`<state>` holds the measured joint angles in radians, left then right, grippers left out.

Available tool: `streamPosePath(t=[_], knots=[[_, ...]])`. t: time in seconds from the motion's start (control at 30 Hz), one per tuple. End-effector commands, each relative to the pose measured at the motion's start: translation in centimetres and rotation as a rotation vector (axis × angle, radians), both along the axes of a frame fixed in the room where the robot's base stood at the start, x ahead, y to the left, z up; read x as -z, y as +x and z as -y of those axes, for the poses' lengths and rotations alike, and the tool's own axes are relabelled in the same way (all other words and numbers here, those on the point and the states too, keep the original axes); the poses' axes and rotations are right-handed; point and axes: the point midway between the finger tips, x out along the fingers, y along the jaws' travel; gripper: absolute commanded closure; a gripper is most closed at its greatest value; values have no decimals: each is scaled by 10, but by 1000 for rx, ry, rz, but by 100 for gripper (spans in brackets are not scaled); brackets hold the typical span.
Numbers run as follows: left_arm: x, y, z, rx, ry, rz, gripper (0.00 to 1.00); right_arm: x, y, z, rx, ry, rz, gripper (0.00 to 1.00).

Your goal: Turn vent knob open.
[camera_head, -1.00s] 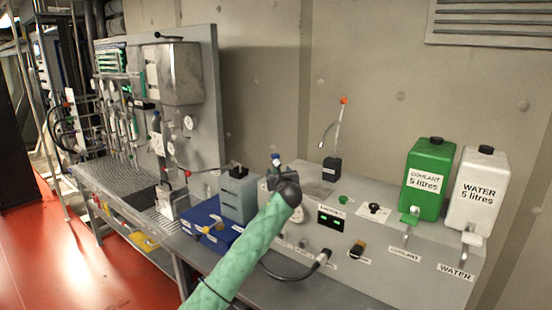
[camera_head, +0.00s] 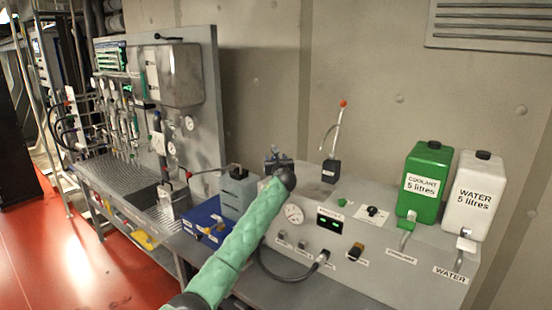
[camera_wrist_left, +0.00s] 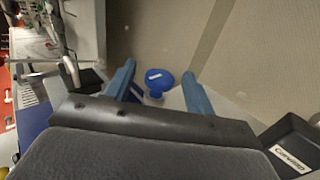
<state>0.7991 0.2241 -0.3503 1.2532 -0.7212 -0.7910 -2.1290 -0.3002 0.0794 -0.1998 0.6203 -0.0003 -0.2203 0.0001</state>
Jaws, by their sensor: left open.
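A blue knob (camera_wrist_left: 158,83) with a small white label shows in the left wrist view, between the two fingertips of my left gripper (camera_wrist_left: 154,80). The blue-grey fingers are open, one on each side of the knob; I cannot tell whether either touches it. In the head view my left gripper (camera_head: 278,157) is small, at the back left edge of the grey console, partly hidden behind my green arm and its dark wrist. I cannot make out the knob clearly there. My right gripper is in neither view.
The grey console (camera_head: 400,275) carries a red-tipped lever (camera_head: 334,140), a green coolant container (camera_head: 424,184) and a white water container (camera_head: 474,195). A grey box (camera_head: 237,192) and a blue case (camera_head: 204,216) stand left of my arm. The lever's black base shows in the wrist view (camera_wrist_left: 292,145).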

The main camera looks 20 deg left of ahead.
Motion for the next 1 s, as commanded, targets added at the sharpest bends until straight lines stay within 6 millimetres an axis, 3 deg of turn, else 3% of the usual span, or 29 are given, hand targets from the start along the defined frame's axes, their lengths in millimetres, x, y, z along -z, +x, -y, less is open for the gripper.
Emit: streamPosePath(t=[0.23, 0.47, 1.0], knots=[[0, 0, 0, 0, 0, 0, 46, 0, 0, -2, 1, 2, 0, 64], [1, 0, 0, 1, 0, 0, 91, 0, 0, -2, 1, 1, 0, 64], [0, -1, -4, 116, 3, 0, 90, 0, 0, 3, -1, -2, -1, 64]])
